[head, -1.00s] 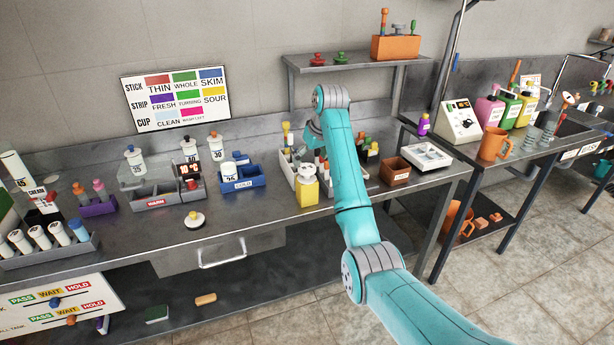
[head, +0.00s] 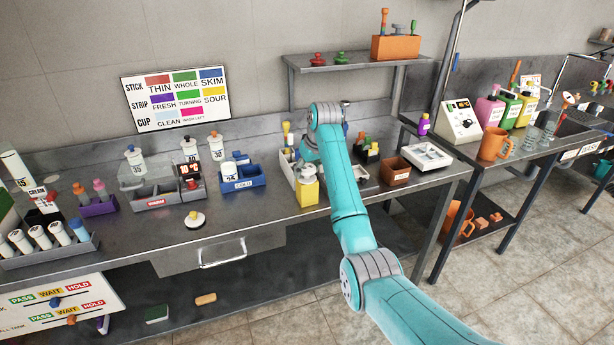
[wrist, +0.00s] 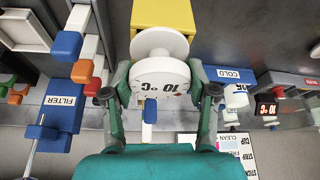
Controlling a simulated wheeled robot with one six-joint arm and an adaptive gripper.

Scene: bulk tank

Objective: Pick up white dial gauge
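The white dial gauge (wrist: 160,84) shows in the wrist view as a round white face marked 10 °C, with a blue part (wrist: 149,112) below it. My gripper (wrist: 159,72) has one finger on each side of the gauge, close to its edges. The fingers look spread, and I see no clear grip. A white disc (wrist: 159,42) and a yellow block (wrist: 162,13) lie just beyond the gauge.
A blue FILTER holder (wrist: 60,117) and a blue COLD tray (wrist: 229,74) flank my gripper. In the head view the COLD tray (head: 242,185) stands left of the yellow block and a brown box (head: 395,173) stands right. The bench front near the white-and-yellow knob (head: 195,219) is mostly clear.

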